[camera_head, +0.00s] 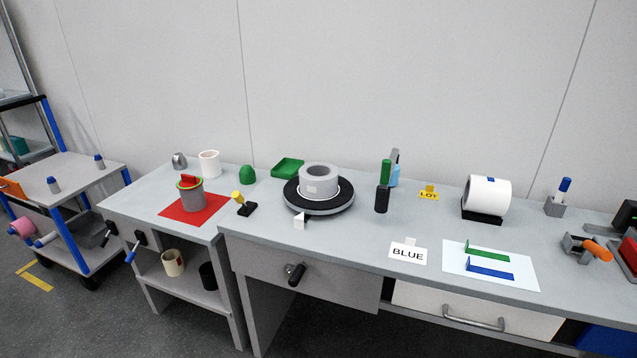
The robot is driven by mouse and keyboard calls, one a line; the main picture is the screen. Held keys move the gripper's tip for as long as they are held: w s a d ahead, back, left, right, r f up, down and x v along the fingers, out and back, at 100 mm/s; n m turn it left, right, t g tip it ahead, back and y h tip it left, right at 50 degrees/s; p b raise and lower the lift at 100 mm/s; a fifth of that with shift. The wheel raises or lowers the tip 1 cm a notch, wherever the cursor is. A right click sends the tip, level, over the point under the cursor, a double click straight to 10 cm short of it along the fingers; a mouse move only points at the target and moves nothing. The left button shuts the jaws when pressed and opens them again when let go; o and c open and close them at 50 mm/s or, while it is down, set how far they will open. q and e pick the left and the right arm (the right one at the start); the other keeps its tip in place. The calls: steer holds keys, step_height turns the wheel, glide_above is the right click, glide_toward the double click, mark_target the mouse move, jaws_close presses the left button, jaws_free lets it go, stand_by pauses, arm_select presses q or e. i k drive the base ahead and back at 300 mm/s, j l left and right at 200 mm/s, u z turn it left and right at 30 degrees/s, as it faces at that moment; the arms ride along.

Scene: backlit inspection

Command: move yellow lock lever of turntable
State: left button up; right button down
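The turntable (292,199) is a round black disc with a grey edge on the middle bench. A pale grey ring-shaped part (319,180) sits on top of it, inside a white circle. The yellow lock lever (238,197) stands tilted on a small black base (246,209), just left of the turntable and apart from it. A small white pointer block (299,223) stands at the turntable's front edge. Neither of my grippers shows in the head view.
A red mat (216,207) with a grey cup (190,196) lies left of the lever. A green dome (247,174) and green tray (288,167) stand behind. A black-and-green upright tool (383,188) stands right of the turntable. The bench front before the lever is clear.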

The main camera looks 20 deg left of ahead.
mark_target(237, 196)
steer(key=i+l+u, duration=0.1)
steer(key=i+u, duration=0.2)
steer(key=u, duration=0.15)
steer(key=i+l+u, duration=0.25)
steer(key=u, duration=0.25)
steer(key=i+l+u, duration=0.25)
steer(key=u, duration=0.2)
